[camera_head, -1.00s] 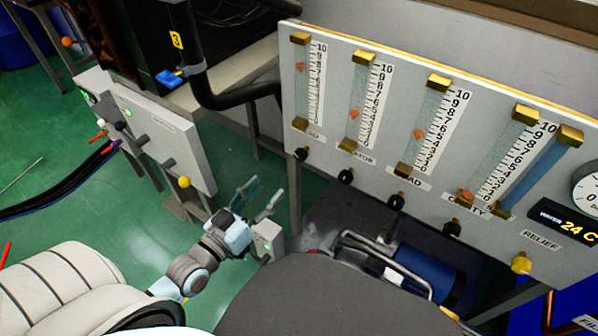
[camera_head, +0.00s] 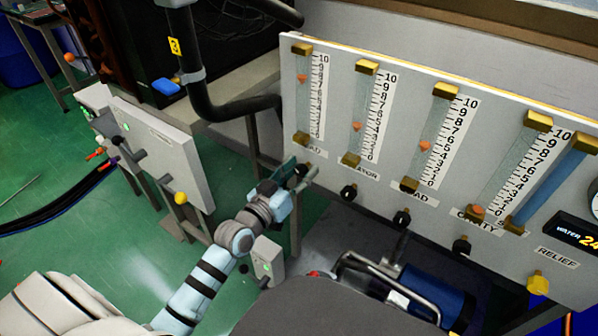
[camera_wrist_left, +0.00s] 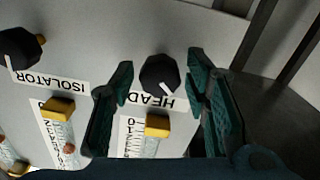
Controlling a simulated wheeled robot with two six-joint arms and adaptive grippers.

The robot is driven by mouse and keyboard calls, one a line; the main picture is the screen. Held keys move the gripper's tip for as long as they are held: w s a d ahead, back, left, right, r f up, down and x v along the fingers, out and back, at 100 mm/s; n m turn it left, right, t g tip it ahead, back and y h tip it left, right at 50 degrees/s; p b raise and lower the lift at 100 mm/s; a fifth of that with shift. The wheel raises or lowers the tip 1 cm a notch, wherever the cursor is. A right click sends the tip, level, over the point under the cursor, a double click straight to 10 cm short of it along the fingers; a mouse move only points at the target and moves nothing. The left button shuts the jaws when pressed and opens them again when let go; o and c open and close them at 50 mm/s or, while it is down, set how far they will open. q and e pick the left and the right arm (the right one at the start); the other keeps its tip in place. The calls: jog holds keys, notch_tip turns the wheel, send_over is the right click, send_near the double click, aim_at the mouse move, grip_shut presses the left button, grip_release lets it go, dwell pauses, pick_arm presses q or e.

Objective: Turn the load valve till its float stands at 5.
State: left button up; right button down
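The load valve is a black knob (camera_head: 401,217) below the third gauge on the white panel. The load gauge (camera_head: 432,135) has an orange float (camera_head: 425,147) a little under the middle of its scale, near 4. My left gripper (camera_head: 302,172) is at the panel's left end, two knobs left of the load valve. In the left wrist view the open fingers (camera_wrist_left: 160,80) stand either side of the black HEAD knob (camera_wrist_left: 160,74), with gaps on both sides. The load valve is not in the wrist view. My right gripper is not in view.
The isolator knob (camera_head: 348,192) lies between the HEAD and load knobs. The cavity knob (camera_head: 461,246) and yellow relief knob (camera_head: 538,285) are further right. A blue cylinder with metal pipes (camera_head: 437,295) stands below the panel. A grey box with a yellow knob (camera_head: 180,198) is left.

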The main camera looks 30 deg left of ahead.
pick_arm(q)
grip_shut()
jog(key=shift+n, duration=0.3)
jog(key=shift+o, duration=1.6)
grip_release()
jog(key=shift+s, duration=0.1)
jog(key=s+a, duration=0.1)
jog(key=s, duration=0.6)
jog(key=shift+s, duration=0.1)
